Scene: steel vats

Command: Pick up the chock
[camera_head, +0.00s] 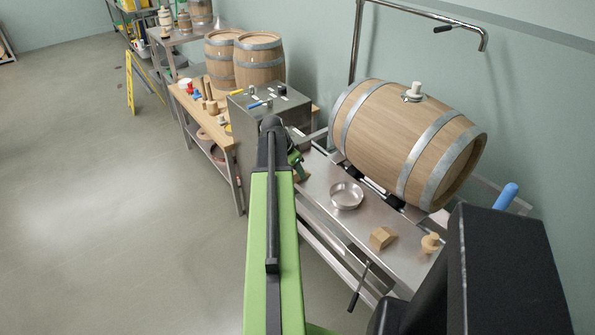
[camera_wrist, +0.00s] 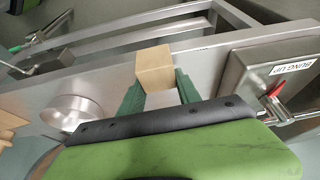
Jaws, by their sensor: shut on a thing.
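A pale wooden block, the chock (camera_wrist: 155,66), sits between the green fingers of my gripper (camera_wrist: 158,82) in the wrist view. The gripper is shut on it. In the head view my gripper (camera_head: 296,163) is mostly hidden behind my arm, beside the steel cabinet at the left end of the steel bench. Only a little of the held block shows there. The wrist view shows the bench top around the block; I cannot tell whether the block touches it. A second wooden wedge-like block (camera_head: 382,238) lies on the bench near its front edge.
A barrel (camera_head: 390,135) lies on the steel bench (camera_head: 325,180), with a round metal dish (camera_head: 346,195) in front. A wooden bung (camera_head: 431,243) stands at right.

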